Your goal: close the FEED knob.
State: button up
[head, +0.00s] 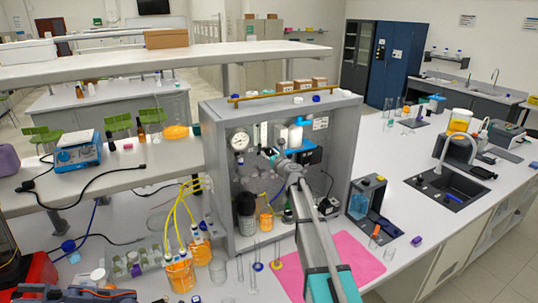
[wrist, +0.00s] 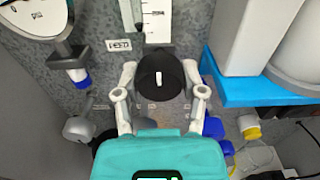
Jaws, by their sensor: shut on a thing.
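The FEED knob (wrist: 160,72) is a round black knob with a white pointer line on its face. In the wrist view the line runs nearly upright. A small label plate (wrist: 118,45) sits on the grey panel up and left of it. My gripper (wrist: 160,88) has one finger on each side of the knob and is shut on it. In the head view my gripper (head: 275,158) is inside the grey rig cabinet (head: 212,150), at its back panel, and the arm hides the knob there.
A round gauge (head: 240,140) is left of my gripper. A blue bracket (wrist: 262,92) with white housings sits close on the right. Cabinet walls flank the arm. Beakers with orange liquid (head: 180,275) stand at front left; a pink mat (head: 345,262) lies under the arm.

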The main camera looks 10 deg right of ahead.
dwell(0.3)
jog(key=o, duration=1.2)
jog(key=shift+c, duration=0.2)
jog(key=v, duration=1.2)
